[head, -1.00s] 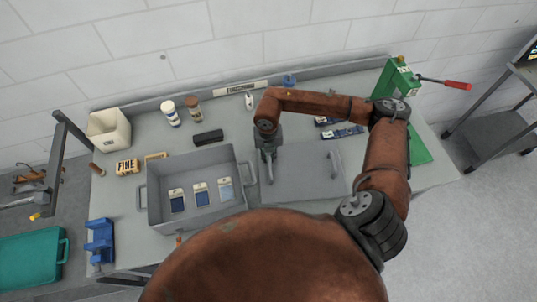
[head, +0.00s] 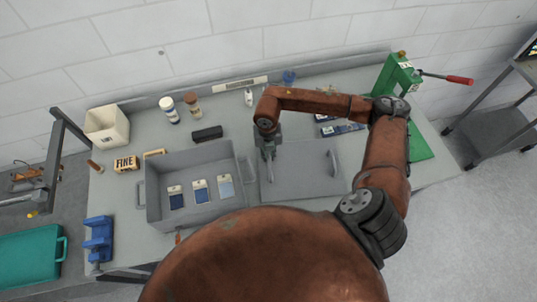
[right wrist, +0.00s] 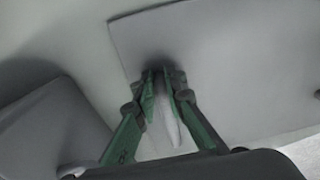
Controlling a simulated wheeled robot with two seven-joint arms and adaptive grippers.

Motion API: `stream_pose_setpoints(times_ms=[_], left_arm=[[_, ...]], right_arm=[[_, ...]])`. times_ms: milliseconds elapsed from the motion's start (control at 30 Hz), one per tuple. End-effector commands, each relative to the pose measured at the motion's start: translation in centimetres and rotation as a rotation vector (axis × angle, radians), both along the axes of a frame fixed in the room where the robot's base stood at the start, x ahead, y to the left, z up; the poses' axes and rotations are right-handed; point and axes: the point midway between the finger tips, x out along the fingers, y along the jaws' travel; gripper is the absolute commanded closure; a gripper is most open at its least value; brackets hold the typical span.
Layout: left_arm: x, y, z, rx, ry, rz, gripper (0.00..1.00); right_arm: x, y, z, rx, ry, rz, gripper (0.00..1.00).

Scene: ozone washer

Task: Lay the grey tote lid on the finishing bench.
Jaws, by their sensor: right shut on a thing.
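The grey tote lid (head: 305,172) is a flat grey panel with a handle near each side, on the finishing bench (head: 228,232) just right of the tote; I cannot tell whether it touches the bench top. My right gripper (head: 268,158) is over the lid's left part. In the right wrist view, my right gripper (right wrist: 163,90) has its green fingers shut on the handle of the lid (right wrist: 235,60). The grey tote (head: 150,205) stands open on the bench with three small tagged cards inside. My left gripper does not show.
Behind are a white bin (head: 106,127), two bottles, a black case (head: 207,134) and dark blue packets (head: 342,129). A green press (head: 396,78) stands at the back right. A blue fixture (head: 98,240) is at the front left. Bare bench lies right of the lid.

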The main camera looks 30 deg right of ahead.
Motion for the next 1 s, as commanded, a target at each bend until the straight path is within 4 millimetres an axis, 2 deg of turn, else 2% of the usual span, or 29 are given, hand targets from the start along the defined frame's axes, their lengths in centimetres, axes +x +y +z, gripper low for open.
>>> stream_pose_setpoints(times_ms=[67, 100, 400, 667, 767, 867, 1000], left_arm=[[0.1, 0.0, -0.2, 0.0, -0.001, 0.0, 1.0], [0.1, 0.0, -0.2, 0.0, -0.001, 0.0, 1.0], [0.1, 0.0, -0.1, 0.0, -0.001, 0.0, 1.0], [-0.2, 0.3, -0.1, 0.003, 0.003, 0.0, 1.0], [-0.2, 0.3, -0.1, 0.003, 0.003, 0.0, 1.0], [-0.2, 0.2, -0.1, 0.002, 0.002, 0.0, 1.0], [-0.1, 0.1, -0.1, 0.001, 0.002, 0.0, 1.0]], right_arm=[[0.0, 0.0, -0.2, 0.0, 0.0, 0.0, 1.0], [0.0, 0.0, -0.2, 0.0, 0.0, 0.0, 0.89], [0.0, 0.0, -0.2, 0.0, 0.0, 0.0, 0.69], [0.0, 0.0, -0.1, 0.0, 0.0, 0.0, 0.69], [0.1, 0.0, 0.5, -0.001, -0.002, 0.0, 0.69], [0.1, 0.0, 1.8, 0.0, -0.003, 0.001, 0.69], [0.2, 0.0, 4.8, 0.0, -0.004, 0.0, 0.69]])
